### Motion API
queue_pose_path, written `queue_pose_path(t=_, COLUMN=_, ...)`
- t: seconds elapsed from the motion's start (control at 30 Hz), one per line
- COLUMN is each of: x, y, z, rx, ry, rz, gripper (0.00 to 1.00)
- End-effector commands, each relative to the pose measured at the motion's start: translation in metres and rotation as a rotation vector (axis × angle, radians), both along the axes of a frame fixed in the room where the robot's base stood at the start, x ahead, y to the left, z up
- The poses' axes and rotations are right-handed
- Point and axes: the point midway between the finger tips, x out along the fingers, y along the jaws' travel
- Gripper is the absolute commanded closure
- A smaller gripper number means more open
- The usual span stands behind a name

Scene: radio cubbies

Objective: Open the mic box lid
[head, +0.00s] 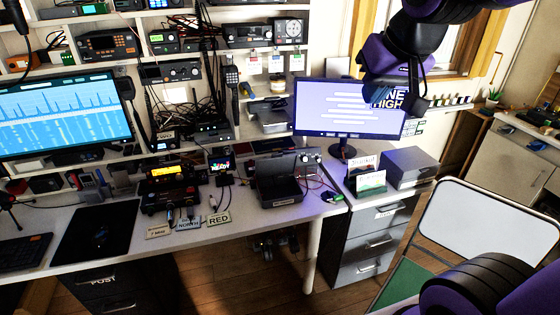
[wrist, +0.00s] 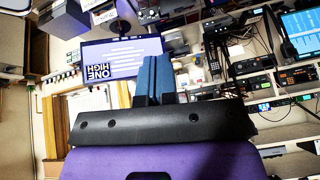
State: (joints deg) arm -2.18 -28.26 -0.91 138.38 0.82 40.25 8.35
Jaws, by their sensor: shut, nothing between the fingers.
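My gripper (head: 414,104) hangs at the upper right of the head view, in front of the monitor's right side and above the desk. In the wrist view its two blue fingers (wrist: 153,80) stand together, shut and empty. Two boxes could be the mic box, and I cannot read a label naming either. A dark box (head: 281,192) with a small front label sits at the middle of the desk; its top looks open, with a raised panel behind. A grey box (head: 408,168) with a closed top sits at the desk's right end. My gripper touches neither.
The monitor (head: 325,108) stands behind the desk's right part. Small cards (head: 368,181) stand left of the grey box. Radios and cables crowd the shelves and desk. A white-topped chair or panel (head: 490,225) stands at the right front. Drawers (head: 372,243) are below the desk.

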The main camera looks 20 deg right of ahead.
Motion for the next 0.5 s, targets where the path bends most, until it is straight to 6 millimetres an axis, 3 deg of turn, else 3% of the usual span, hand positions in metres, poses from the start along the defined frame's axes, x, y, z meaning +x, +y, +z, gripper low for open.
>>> queue_pose_path(t=0.27, x=0.021, y=0.004, z=-0.012, rx=0.095, ry=-0.074, rz=-0.098, gripper=1.0)
queue_pose_path(t=0.5, x=0.054, y=0.008, z=-0.021, rx=0.176, ry=-0.133, rz=-0.188, gripper=1.0)
